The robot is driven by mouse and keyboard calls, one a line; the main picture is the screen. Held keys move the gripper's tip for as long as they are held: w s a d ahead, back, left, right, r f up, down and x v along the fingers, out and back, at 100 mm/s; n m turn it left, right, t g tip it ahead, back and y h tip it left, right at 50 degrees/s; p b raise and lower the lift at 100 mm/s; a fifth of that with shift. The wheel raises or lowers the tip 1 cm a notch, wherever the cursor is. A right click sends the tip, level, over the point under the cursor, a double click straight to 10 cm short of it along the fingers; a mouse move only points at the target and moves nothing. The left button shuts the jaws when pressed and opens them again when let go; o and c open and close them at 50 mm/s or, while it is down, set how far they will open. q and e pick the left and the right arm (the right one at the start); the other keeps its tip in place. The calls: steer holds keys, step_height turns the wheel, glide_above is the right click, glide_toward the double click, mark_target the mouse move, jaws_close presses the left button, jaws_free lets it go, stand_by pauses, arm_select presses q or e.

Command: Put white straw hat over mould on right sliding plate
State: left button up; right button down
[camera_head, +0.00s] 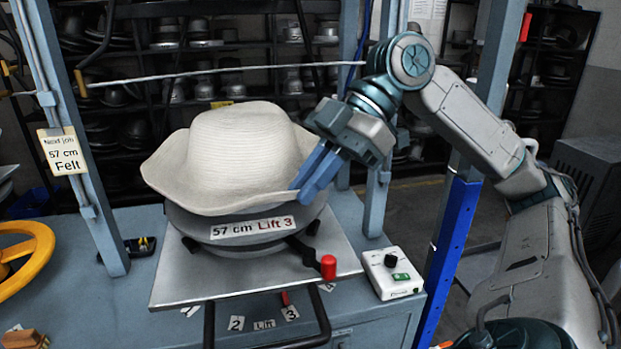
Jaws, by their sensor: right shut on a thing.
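The white straw hat (240,150) sits over the round grey mould (215,231) in the middle of the head view, its wide brim curling up at the left. The mould carries a label reading "57 cm Lift 3" and stands on the metal sliding plate (179,278). My right gripper (312,175) reaches in from the right with its blue fingers shut on the right side of the hat's brim. The brim and fingers hide part of the mould's top, so I cannot tell how fully the hat rests on it. My left gripper is not in view.
A red-knobbed lever (328,267) sticks out at the plate's front right. A white control box (392,274) stands right of the plate. A yellow handwheel (22,257) is at the left. Blue-grey frame posts (75,150) and a thin horizontal rod (225,72) surround the hat.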

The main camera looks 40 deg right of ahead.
steer(key=shift+f+b, duration=0.25)
steer(key=shift+b, duration=0.05)
stand_by(0.5)
steer(key=c, duration=1.5)
jaws_free()
steer(key=shift+o, duration=0.2)
steer(key=shift+d, duration=0.1)
steer(key=v, duration=1)
steer(key=shift+d+r, duration=0.2)
steer(key=shift+r, duration=0.05)
